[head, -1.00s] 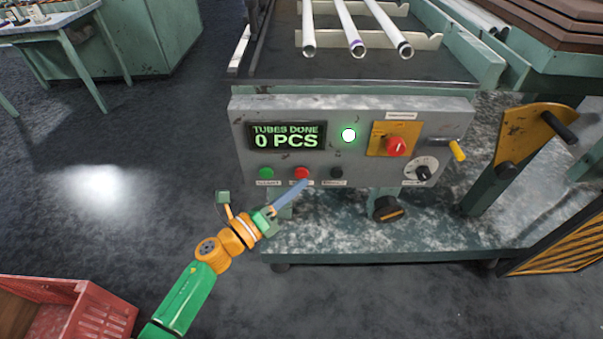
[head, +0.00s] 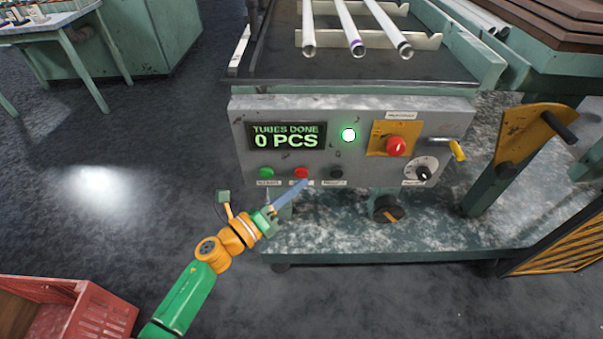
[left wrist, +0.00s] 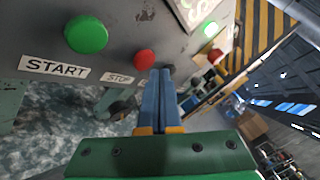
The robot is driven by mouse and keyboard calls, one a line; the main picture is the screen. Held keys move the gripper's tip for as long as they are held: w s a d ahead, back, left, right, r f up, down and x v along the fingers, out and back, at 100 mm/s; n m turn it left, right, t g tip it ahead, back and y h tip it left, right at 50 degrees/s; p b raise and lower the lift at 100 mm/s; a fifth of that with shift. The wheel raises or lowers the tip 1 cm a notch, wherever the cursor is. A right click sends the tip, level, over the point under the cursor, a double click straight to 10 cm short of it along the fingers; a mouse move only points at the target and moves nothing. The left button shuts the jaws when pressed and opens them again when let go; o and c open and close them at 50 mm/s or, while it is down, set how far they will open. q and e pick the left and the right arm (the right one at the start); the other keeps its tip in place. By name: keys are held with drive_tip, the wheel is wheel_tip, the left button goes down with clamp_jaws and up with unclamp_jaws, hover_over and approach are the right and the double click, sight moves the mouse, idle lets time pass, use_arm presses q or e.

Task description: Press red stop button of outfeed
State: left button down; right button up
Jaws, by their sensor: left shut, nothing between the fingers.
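The red stop button (head: 301,173) sits on the grey control panel (head: 350,105), between the green start button (head: 266,173) and a black button (head: 337,173). In the left wrist view the red button (left wrist: 145,60) stands above a STOP label (left wrist: 117,78), with the green button (left wrist: 86,34) to its left. My left gripper (head: 305,184) is shut, its blue fingers (left wrist: 158,80) together and empty. Its fingertips are just below and right of the red button in the head view. I cannot tell whether they touch it. My right gripper is not in view.
The panel also carries a display (head: 286,136) reading 0 PCS, a lit green lamp (head: 348,135), a red knob on a yellow plate (head: 396,146) and a dial (head: 423,172). A red crate (head: 90,315) stands at lower left.

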use_arm(q)
drive_tip(key=shift+w, duration=0.15)
drive_tip(key=shift+w, duration=0.25)
drive_tip(key=shift+w+b, duration=0.5)
drive_tip(key=shift+b, duration=0.05)
idle(0.5)
drive_tip(key=shift+s, duration=0.1)
drive_tip(key=shift+s+p, duration=0.45)
drive_tip(key=shift+s, duration=0.35)
drive_tip(key=shift+s+p, duration=0.8)
drive_tip(key=shift+s, duration=1.75)
